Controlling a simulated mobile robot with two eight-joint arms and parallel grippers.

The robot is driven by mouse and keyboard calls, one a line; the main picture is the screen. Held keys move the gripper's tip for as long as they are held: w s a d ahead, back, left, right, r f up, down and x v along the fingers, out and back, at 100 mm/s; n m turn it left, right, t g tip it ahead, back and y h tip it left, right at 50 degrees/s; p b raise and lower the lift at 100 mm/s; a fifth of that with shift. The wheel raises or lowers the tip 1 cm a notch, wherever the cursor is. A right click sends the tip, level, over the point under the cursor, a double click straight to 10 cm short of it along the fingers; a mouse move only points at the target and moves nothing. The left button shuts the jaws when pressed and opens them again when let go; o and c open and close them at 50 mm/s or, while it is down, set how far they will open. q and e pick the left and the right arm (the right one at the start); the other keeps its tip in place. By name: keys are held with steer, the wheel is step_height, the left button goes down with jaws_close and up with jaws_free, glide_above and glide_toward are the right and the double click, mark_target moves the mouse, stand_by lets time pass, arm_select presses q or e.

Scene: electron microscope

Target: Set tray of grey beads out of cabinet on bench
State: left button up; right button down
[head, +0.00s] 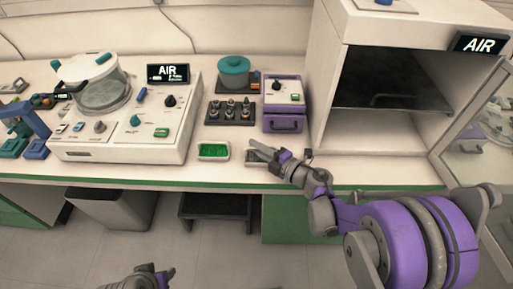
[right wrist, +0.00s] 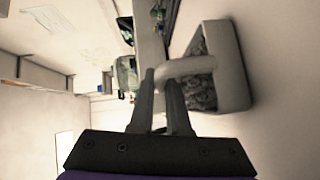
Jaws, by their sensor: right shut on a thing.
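The tray of grey beads (right wrist: 214,68) is a pale, shallow tray with a handle. My right gripper (right wrist: 162,75) is shut on this handle in the right wrist view. In the head view my right gripper (head: 262,150) is low at the bench's front part and hides much of the tray (head: 253,158). The tray is at or just above the bench top (head: 225,174); I cannot tell if it touches. The cabinet (head: 334,95) stands open at the right, with nothing clear on its shelf. My left gripper (head: 163,275) is low in front of the bench, its jaws unclear.
A tray of green beads (head: 214,151) lies just left of the grey-bead tray. Behind are a purple box (head: 284,103) and a dark knob panel (head: 231,112). A large white console (head: 130,122) stands left. The cabinet's glass door (head: 472,125) hangs open at the right.

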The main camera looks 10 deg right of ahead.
steer(key=shift+f, duration=0.1)
steer(key=c, duration=0.9)
jaws_free()
